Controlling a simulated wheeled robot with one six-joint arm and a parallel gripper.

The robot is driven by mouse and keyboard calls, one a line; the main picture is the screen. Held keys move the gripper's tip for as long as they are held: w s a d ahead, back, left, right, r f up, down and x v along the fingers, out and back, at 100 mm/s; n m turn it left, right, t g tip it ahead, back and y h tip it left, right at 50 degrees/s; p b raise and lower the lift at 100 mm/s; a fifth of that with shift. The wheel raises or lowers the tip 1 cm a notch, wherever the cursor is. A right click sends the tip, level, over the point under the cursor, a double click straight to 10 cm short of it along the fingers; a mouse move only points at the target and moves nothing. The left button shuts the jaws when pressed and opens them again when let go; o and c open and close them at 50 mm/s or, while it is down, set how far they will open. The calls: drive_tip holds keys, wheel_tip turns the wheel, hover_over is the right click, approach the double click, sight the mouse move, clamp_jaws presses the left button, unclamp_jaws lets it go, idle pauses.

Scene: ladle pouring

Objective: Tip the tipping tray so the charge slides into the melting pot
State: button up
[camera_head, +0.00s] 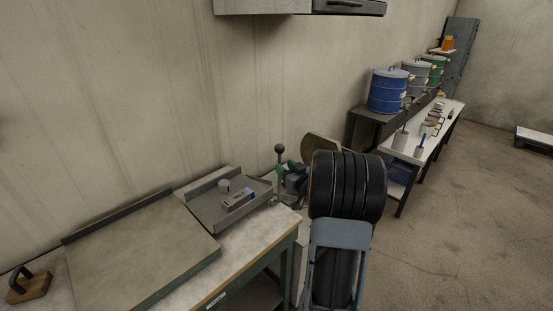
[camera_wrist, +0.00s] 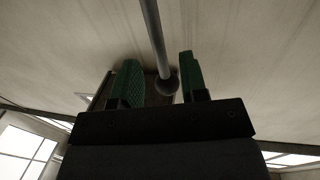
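The grey tipping tray (camera_head: 207,214) lies on the bench at its right end and looks level. A small grey cylinder (camera_head: 224,186) and a grey block (camera_head: 239,200) lie in it. A lever with a dark ball knob (camera_head: 280,149) stands upright at the tray's right edge. My gripper (camera_head: 287,172) is beside this lever. In the wrist view its green fingers (camera_wrist: 160,82) are spread, with a rod and ball (camera_wrist: 166,86) between them and gaps on both sides. I cannot make out the melting pot for certain; my arm hides much of the area right of the tray.
A tan disc (camera_head: 319,148) shows behind my arm. A large flat plate (camera_head: 140,255) covers the bench's left part, with a handled wooden block (camera_head: 28,287) beyond it. Drums (camera_head: 388,92) and a side table (camera_head: 437,125) stand along the wall. Open floor lies to the right.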

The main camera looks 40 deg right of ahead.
drive_tip(key=w+p, duration=0.1)
drive_tip(key=w, duration=0.5)
clamp_jaws()
idle(0.4)
